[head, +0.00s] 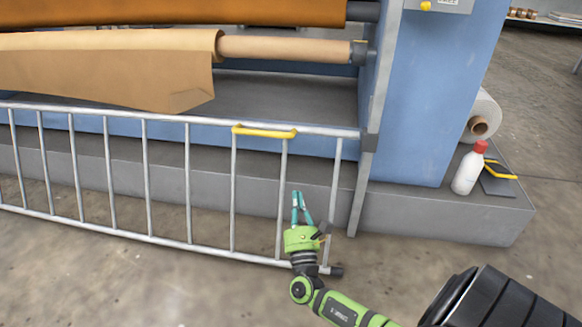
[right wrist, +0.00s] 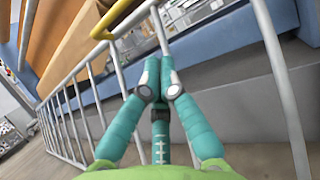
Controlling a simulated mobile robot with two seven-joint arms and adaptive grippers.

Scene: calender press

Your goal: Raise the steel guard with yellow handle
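The steel guard (head: 187,185) is a low frame of grey bars, lying across the front of the press. Its yellow handle (head: 265,132) sits on the top rail near the right end. The handle also shows at the top of the right wrist view (right wrist: 108,20). My right gripper (head: 297,194) is below and a little right of the handle, near the guard's right-hand bars. Its teal fingertips (right wrist: 161,80) are together, with nothing seen between them. The fingers are apart from the handle. My left gripper is out of view.
The blue press (head: 425,95) stands behind the guard, with a brown sheet (head: 105,70) hanging from a roller. A white bottle with a red cap (head: 467,172) and a paper roll (head: 480,118) are on the right. Bare floor (head: 110,285) lies in front.

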